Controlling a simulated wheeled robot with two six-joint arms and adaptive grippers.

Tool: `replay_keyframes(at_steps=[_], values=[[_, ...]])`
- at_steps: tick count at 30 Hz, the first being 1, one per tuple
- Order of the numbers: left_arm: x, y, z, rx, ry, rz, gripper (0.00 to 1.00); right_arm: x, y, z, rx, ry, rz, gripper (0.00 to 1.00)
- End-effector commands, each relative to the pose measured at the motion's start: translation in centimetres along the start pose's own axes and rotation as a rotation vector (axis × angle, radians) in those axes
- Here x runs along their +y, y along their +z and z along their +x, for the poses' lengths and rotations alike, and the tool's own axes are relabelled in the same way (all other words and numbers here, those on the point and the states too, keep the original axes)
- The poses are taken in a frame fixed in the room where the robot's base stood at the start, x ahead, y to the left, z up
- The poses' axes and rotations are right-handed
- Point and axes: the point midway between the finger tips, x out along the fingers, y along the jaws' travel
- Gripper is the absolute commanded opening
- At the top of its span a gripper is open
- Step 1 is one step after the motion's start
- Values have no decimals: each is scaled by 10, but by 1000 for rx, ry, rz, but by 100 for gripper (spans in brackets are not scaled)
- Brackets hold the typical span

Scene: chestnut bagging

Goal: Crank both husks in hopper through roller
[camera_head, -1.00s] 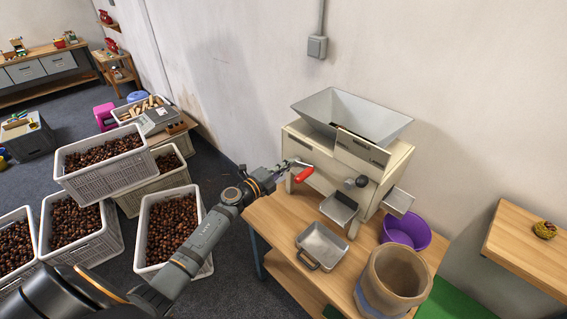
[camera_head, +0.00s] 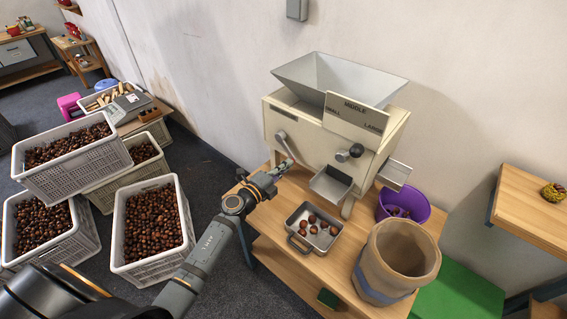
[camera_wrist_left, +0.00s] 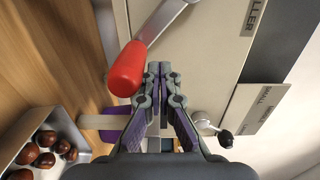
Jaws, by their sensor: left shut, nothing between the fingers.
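The cream roller machine (camera_head: 290,125) stands on a wooden table with its grey hopper (camera_head: 310,73) on top; the hopper's bottom is hidden, so I cannot see any husks in it. The crank arm (camera_head: 284,143) is on the machine's front left. Its red handle (camera_wrist_left: 128,70) shows in the left wrist view. My left gripper (camera_head: 283,166) is at the lower end of the crank. In the left wrist view the gripper (camera_wrist_left: 160,70) is shut and empty, with the red handle beside its fingertips. The metal tray (camera_head: 294,241) holds several chestnuts. My right gripper is not in view.
A purple bowl (camera_head: 418,209) with brown bits sits below the side chute (camera_head: 394,174). A tan sack-like container (camera_head: 395,265) stands at the table's front right. Crates of chestnuts (camera_head: 150,265) are on the floor at left. A side shelf (camera_head: 525,205) holds a husk (camera_head: 553,192).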

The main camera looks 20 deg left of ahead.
Motion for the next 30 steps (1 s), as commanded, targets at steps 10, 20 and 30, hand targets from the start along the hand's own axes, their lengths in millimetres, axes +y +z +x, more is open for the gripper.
replay_keyframes(at_steps=[10, 20, 30], values=[[-18, -8, 0, 0, -3, -1, 0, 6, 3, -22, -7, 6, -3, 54], [-15, -8, -25, 0, -1, 3, 0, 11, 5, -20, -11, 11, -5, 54], [-13, -8, -73, 2, -2, 4, 0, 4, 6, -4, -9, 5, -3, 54]])
